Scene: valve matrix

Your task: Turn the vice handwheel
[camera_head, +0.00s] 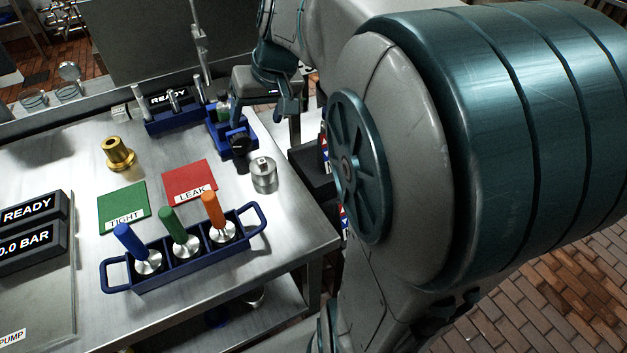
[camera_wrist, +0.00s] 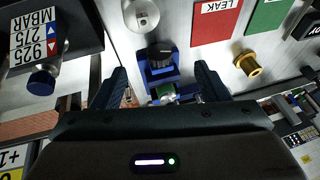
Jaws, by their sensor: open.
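The blue vice (camera_head: 224,128) stands near the table's right edge, with its black handwheel (camera_head: 239,145) on the near side. In the wrist view, the vice (camera_wrist: 152,74) and the handwheel (camera_wrist: 160,55) lie ahead of and between my fingers. A part with some green and metal (camera_wrist: 165,92) sits in the vice, partly hidden by my gripper body. My gripper (camera_wrist: 161,82) is open and empty, its fingers on either side of the vice, apart from the handwheel. In the head view, my gripper (camera_head: 279,100) is just right of the vice, its fingers partly hidden.
A steel cylinder (camera_head: 264,175) stands in front of the handwheel. The red LEAK mat (camera_head: 189,180), green TIGHT mat (camera_head: 123,206), brass fitting (camera_head: 118,154) and blue rack (camera_head: 190,268) of coloured-handled tools lie leftward. A blue stand with a READY display (camera_head: 172,120) is behind.

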